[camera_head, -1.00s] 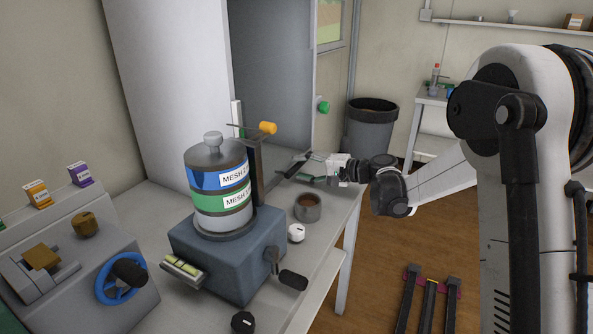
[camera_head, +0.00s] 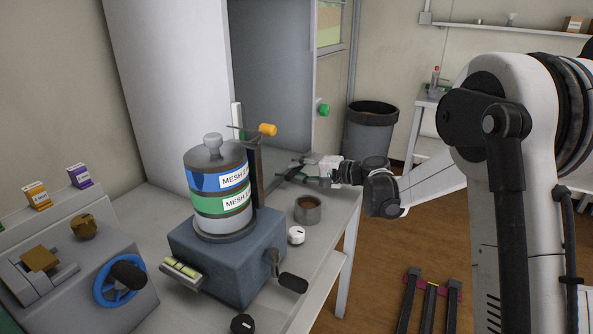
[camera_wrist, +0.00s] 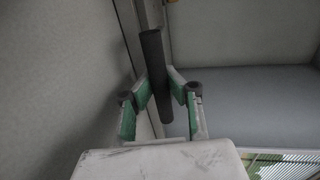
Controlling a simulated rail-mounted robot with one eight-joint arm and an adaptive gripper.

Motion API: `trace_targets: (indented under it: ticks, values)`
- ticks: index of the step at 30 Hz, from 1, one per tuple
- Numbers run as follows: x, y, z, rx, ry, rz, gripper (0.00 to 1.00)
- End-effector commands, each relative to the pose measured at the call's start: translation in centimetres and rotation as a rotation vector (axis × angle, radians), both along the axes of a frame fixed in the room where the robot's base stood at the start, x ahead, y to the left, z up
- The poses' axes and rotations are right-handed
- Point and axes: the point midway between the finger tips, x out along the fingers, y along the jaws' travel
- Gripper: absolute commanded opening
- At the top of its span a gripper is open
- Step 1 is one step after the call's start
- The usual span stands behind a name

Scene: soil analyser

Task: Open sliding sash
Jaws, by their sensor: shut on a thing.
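My gripper (camera_head: 303,173) is beyond the sieve stack, low over the far end of the bench, in front of the grey cabinet. In the wrist view its green-padded fingers (camera_wrist: 160,91) are shut on a dark round bar handle (camera_wrist: 153,58), which stands nearly upright between them. Only part of the handle shows in the head view. A tall grey panel (camera_head: 273,75) stands behind the gripper. I cannot tell which edges belong to the sliding sash or how far it stands open.
A sieve shaker (camera_head: 230,255) with stacked mesh sieves stands nearby on the bench. A brown-filled cup (camera_head: 307,210) is close to my gripper. A grey bin (camera_head: 370,130) stands behind my forearm. A blue-wheeled machine (camera_head: 75,275) is at left.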

Motion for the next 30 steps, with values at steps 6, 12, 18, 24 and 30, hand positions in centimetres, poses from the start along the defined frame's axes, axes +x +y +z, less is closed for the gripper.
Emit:
trace_targets:
  ticks: [6, 12, 18, 24, 30]
  values:
    - [0.0, 0.0, 0.1, 0.0, 0.0, 0.0, 0.0]
    - [0.0, 0.0, 2.1, 0.0, 0.0, 0.0, 0.0]
    - [0.0, 0.0, 7.1, 0.001, 0.0, 0.0, 0.0]
    - [0.0, 0.0, 14.2, 0.001, -0.001, -0.001, 0.0]
    - [0.0, 0.0, 21.2, 0.001, -0.001, -0.001, 0.0]
